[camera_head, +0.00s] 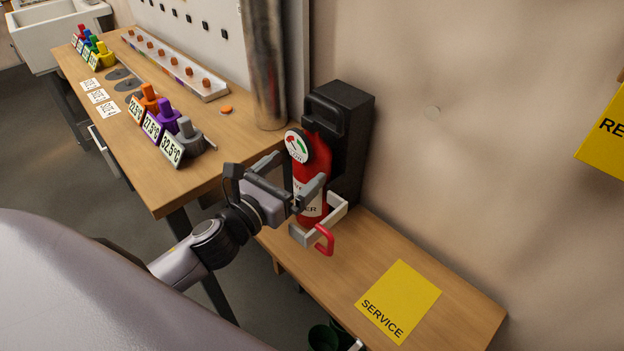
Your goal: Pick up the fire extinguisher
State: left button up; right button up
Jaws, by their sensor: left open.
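The red fire extinguisher (311,177) stands upright against a black wall holder (347,139), with a round gauge (299,146) near its top. A light bracket with a red handle (325,240) sticks out in front of its lower part. My left gripper (311,188) is open, with its fingers at the extinguisher's body. The fingers hide part of the body and label. I cannot tell whether they touch it. My right gripper is not in view.
A low wooden bench (455,299) carries a yellow SERVICE sheet (398,301). A wooden table (179,199) at the left holds coloured plugs with temperature signs (171,149). A metal pipe (263,65) rises behind the table. A yellow sign (604,135) is on the right wall.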

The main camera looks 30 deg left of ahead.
pick_arm(q)
jog(key=shift+w+d+r+p, duration=0.1)
jog(key=shift+w+d+p, duration=0.1)
jog(key=shift+w, duration=1.4)
jog(key=shift+w+d+p, duration=0.2)
jog(key=shift+w, duration=1.35)
jog(key=c, duration=1.5)
jog(key=shift+r, duration=0.3)
jog(key=c, duration=0.3)
